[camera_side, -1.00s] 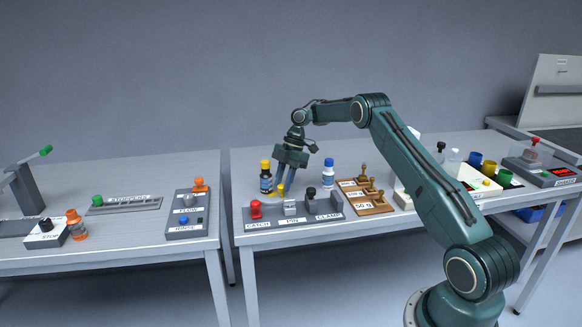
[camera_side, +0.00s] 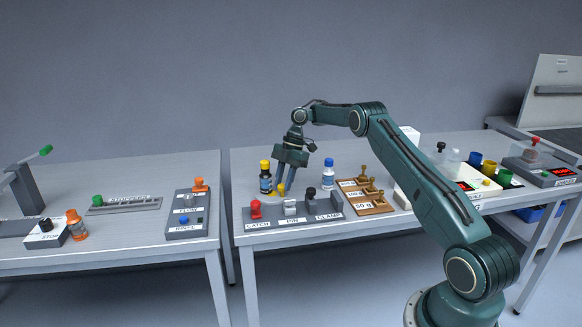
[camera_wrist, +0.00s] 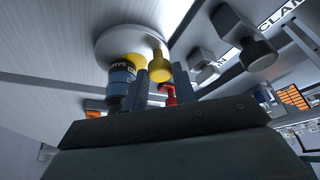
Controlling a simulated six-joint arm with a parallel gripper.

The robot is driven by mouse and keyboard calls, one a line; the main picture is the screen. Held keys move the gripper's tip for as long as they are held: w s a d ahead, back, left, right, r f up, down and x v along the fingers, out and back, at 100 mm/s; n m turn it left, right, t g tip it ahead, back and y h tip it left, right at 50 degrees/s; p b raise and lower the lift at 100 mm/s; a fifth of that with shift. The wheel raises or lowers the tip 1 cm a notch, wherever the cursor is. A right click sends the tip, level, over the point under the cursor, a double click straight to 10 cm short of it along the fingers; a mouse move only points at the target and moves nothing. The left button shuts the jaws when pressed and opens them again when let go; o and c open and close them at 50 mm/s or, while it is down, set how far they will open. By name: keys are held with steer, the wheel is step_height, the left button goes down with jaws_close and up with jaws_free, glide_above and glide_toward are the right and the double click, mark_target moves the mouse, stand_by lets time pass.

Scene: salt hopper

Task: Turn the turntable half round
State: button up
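The turntable (camera_wrist: 105,38) is a pale round disc on the table. In the side view its pale edge (camera_side: 268,197) shows beneath my gripper, which hides part of it. A yellow knob (camera_side: 281,189) stands on its near side and also shows in the wrist view (camera_wrist: 158,66). A dark bottle with a blue label and yellow cap (camera_side: 265,178) stands on the disc, left of the knob; it shows in the wrist view too (camera_wrist: 121,82). My gripper (camera_side: 285,186) points down at the knob. Its fingers (camera_wrist: 164,76) are apart, on either side of the knob; no firm contact shows.
In front is a grey panel (camera_side: 292,226) with a red catch knob (camera_side: 255,210), a pin knob (camera_side: 290,208) and a black clamp knob (camera_side: 311,192). The table behind is clear.

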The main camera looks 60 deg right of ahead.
steer(key=o, duration=0.4)
steer(key=shift+w+d+r+m+h, duration=0.15)
steer(key=shift+w+r+m+h, duration=0.1)
steer(key=shift+m, duration=0.45)
steer(key=shift+w+d+r+m+h, duration=0.15)
steer(key=shift+r+m, duration=0.1)
steer(key=shift+m, duration=0.45)
steer(key=shift+w+r+m+h, duration=0.2)
steer(key=shift+r+m+h, duration=0.35)
steer(key=shift+m, duration=0.65)
step_height(320, 180, up, 12)
steer(key=s+a+m+h, duration=0.1)
steer(key=m+h, duration=0.1)
steer(key=m, duration=1.3)
steer(key=shift+a+f, duration=0.2)
steer(key=shift+a, duration=0.1)
steer(key=shift+s+f+h, duration=0.1)
steer(key=shift+h, duration=0.15)
steer(key=shift+f, duration=6.8)
steer(key=shift+c, duration=0.3)
